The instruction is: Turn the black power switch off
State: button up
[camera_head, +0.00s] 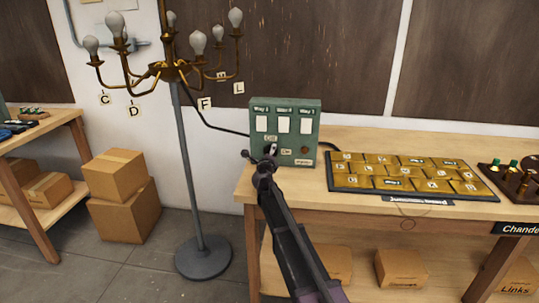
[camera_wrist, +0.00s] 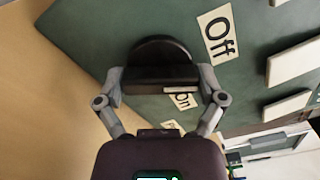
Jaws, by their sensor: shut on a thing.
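The black power switch (camera_wrist: 163,55) is a round knob with a raised bar, on the face of the green control box (camera_head: 312,131). It fills the upper middle of the wrist view, and my gripper mostly hides it in the head view. My gripper (camera_wrist: 160,82) is shut on the switch's bar, one finger at each end. In the head view my gripper (camera_head: 258,156) is at the box's lower left. In the wrist view an "Off" label (camera_wrist: 218,35) lies right of the knob. An "On" label (camera_wrist: 183,99) shows just below the bar, partly covered.
The box stands on a wooden workbench (camera_head: 345,213) beside a tray of brass plates (camera_head: 337,183). Cardboard boxes (camera_head: 126,213) sit on the floor.

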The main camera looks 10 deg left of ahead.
jog(key=n, duration=0.5)
dwell(0.6)
jog(key=o, duration=0.8)
jog(key=shift+w, duration=0.1)
jog(key=s, duration=1.2)
jog(key=shift+a, duration=0.2)
jog(key=shift+s, duration=0.1)
